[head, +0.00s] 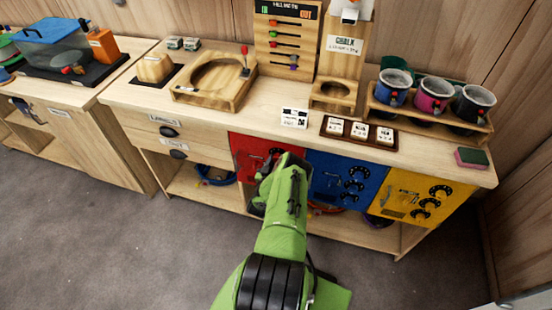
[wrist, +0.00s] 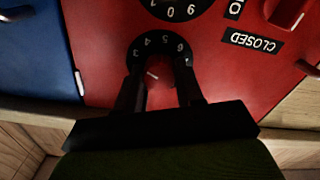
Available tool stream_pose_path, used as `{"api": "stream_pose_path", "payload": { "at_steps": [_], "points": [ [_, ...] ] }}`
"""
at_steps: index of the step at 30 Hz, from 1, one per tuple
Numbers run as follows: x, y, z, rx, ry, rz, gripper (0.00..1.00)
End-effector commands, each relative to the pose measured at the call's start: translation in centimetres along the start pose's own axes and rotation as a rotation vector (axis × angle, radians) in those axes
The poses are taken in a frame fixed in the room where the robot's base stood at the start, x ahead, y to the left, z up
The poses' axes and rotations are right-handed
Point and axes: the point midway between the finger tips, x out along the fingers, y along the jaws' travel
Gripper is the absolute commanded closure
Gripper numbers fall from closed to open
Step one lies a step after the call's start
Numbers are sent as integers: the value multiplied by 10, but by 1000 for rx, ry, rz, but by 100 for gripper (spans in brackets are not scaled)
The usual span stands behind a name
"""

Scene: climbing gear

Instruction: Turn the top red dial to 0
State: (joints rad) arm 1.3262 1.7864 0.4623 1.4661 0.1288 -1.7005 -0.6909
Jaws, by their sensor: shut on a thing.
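The red panel (head: 241,165) is in the cabinet front, left of the blue panel; it also fills much of the wrist view (wrist: 250,85), which appears upside down. My gripper (wrist: 160,84) is shut on a dial with a black numbered ring and a red centre, the top red dial (wrist: 159,50), nearest the counter edge.
A blue panel (head: 328,182) and a yellow panel (head: 407,203) with dials stand to the right. The red panel has a CLOSED label (wrist: 253,42) and a handle (wrist: 287,12). The counter above holds mugs, chalk and wooden stands. Grey floor lies in front.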

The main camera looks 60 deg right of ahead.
Motion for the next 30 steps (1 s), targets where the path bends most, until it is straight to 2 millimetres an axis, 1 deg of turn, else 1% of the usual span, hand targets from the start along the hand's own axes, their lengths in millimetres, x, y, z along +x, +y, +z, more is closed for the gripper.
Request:
{"api": "stream_pose_path", "payload": {
  "at_steps": [1,30],
  "points": [
    [-2,0,0,-46,-8,-5,94],
    [-2,-2,2,-969,-6,-8,94]
  ]
}}
